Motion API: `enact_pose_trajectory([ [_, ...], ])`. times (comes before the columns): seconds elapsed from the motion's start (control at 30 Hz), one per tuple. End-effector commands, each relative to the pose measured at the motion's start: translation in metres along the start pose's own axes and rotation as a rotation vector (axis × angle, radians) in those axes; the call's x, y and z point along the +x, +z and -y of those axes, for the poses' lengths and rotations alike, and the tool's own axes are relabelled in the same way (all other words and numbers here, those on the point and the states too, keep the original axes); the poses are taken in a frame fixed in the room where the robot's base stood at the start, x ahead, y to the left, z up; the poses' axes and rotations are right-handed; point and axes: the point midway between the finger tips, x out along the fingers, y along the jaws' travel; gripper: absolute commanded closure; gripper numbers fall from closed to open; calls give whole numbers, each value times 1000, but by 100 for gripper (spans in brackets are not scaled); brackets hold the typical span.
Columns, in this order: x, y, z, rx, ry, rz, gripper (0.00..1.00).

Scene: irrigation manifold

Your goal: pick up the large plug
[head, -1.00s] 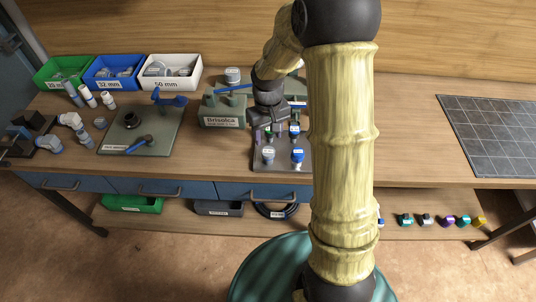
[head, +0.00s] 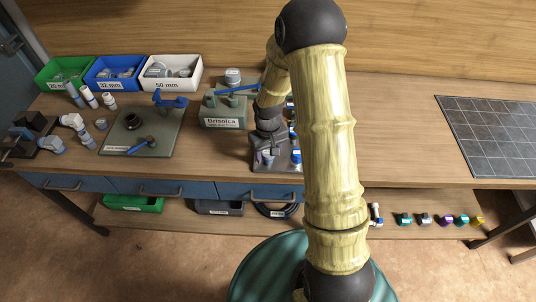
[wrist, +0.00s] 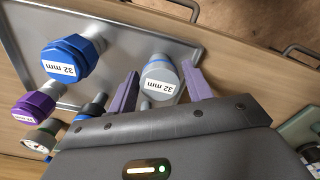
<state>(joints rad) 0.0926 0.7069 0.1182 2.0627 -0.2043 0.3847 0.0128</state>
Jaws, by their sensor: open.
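A grey plug labelled 32 mm (wrist: 160,78) stands on a metal tray (wrist: 197,42). In the wrist view it lies between the two purple fingers of my open gripper (wrist: 161,72), with gaps at the sides; contact is not visible. A blue-capped fitting (wrist: 68,60), also labelled 32 mm, stands to its left. In the head view my gripper (head: 268,146) is above the tray's left part, over the grey plug (head: 267,158), and the blue fitting (head: 296,157) is to its right. Which of the two is called the large plug cannot be told from the labels.
A purple-capped fitting (wrist: 35,107) and a gauge (wrist: 40,140) stand near the blue one. A green Brisolca block (head: 222,113) stands left of the tray. Green, blue and white bins (head: 170,73) stand at the back left.

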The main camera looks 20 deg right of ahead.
Motion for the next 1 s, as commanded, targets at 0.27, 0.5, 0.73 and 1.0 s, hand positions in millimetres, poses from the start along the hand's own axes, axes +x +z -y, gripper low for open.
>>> enact_pose_trajectory([
  [0.27, 17, -1, 0, -1, 1, -2, 50],
  [0.5, 16, -1, 0, -1, 1, -2, 50],
  [0.73, 16, -1, 0, -1, 1, -2, 58],
  [1.0, 16, -1, 0, -1, 1, -2, 84],
])
